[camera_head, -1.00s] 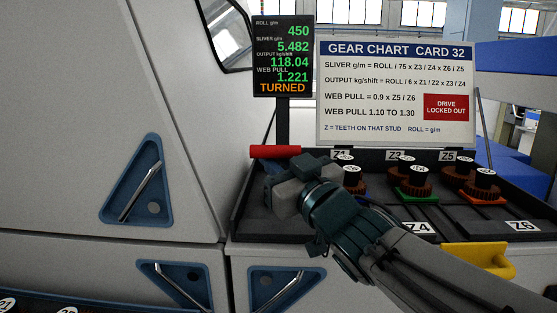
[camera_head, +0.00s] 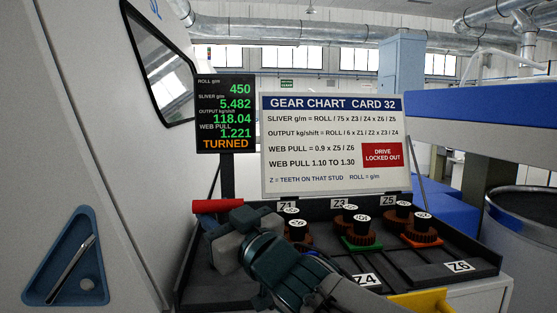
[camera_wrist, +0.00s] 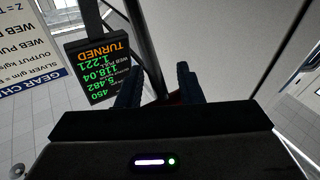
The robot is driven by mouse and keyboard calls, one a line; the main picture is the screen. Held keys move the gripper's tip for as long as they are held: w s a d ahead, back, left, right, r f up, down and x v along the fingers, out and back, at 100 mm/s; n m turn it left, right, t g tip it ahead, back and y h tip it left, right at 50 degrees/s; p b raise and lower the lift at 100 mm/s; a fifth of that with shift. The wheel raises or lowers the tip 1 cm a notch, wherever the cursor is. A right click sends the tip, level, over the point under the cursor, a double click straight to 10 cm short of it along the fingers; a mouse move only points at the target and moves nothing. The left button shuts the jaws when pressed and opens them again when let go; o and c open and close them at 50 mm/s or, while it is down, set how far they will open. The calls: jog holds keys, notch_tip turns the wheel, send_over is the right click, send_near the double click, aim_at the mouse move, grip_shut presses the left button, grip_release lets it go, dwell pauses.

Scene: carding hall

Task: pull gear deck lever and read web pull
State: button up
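The gear deck lever's red handle (camera_head: 218,205) lies level at the deck's back left, under the readout. My gripper (camera_head: 212,222) is right in front of it and hides part of the deck. In the wrist view my two dark fingers (camera_wrist: 158,82) stand apart, and a bit of red (camera_wrist: 173,97) shows between them near the right finger; a firm hold does not show. The readout (camera_head: 225,114) shows roll 450, sliver 5.482, output 118.04, web pull 1.221 and TURNED in orange. It also shows upside down in the wrist view (camera_wrist: 97,62).
The gear chart board (camera_head: 330,186) gives web pull 1.10 to 1.30 and a red "drive locked out" label (camera_head: 382,155). Several brown gears stand on the dark deck (camera_head: 430,282). A grey machine panel is close on the left.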

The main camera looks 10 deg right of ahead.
jog(key=s+d+r+p, duration=0.4)
jog(key=d+r+p, duration=0.5)
jog(key=d+p, duration=0.2)
jog(key=shift+d+r+y, duration=0.15)
jog(key=shift+y, duration=0.15)
jog(key=shift+d, duration=0.1)
jog(key=c, duration=0.4)
jog(key=shift+w+r+h, duration=0.2)
jog(key=shift+w+h, duration=0.05)
jog(key=shift+h, duration=0.15)
grip_shut()
jog(key=w+r+m+g+h+p, duration=0.1)
jog(key=w+r+m+g+h, duration=0.1)
jog(key=w+r+m+h, duration=0.65)
jog(key=s+a+f+g+h+p, duration=0.1)
jog(key=s+a+g, duration=0.1)
jog(key=a+g, duration=0.3)
jog(key=s+a+f+g+h+p, duration=0.1)
jog(key=s+a+f+g, duration=0.15)
jog(key=a, duration=0.35)
jog(key=shift+g, duration=0.45)
jog(key=f, duration=0.2)
jog(key=w+f, duration=0.1)
jog(key=f, duration=0.2)
jog(key=w+f, duration=0.1)
jog(key=f, duration=0.2)
jog(key=shift+w+p, duration=0.25)
jog(key=shift+p, duration=0.05)
jog(key=shift+s+f, duration=0.2)
jog(key=shift+s, duration=0.05)
